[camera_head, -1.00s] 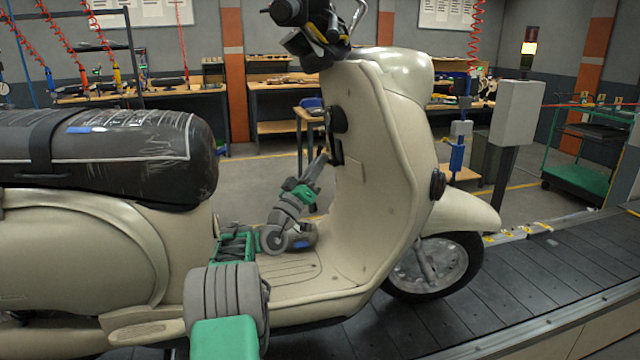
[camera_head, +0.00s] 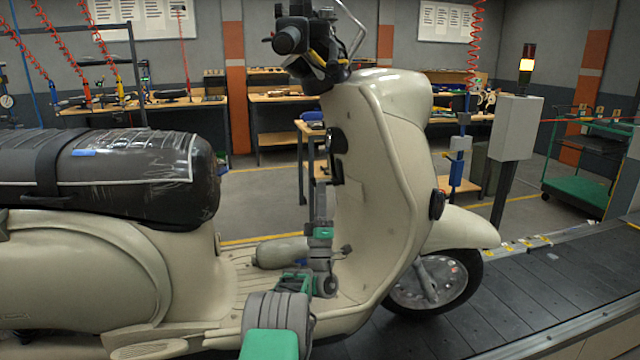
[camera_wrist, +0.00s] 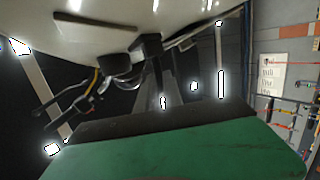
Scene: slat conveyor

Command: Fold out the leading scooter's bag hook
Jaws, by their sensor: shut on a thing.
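The cream scooter (camera_head: 385,150) stands on the slat conveyor, front to the right. A black hook-like fitting (camera_head: 338,142) sits on the inner face of its leg shield, below the handlebars. My gripper (camera_head: 322,183) points up from the footboard and is shut just under this fitting, at the leg shield. What lies between the fingertips is too small to make out. In the wrist view, a dark piece (camera_wrist: 150,50) hangs under the cream bodywork, straight ahead of my green gripper housing.
The wrapped black seat (camera_head: 110,185) is left of my arm. A pale rounded cylinder (camera_head: 283,252) lies on the footboard beside my arm. Handlebars (camera_head: 310,45) overhang above. A grey box on a post (camera_head: 515,128) stands beyond the front wheel. The bare conveyor (camera_head: 540,290) is at right.

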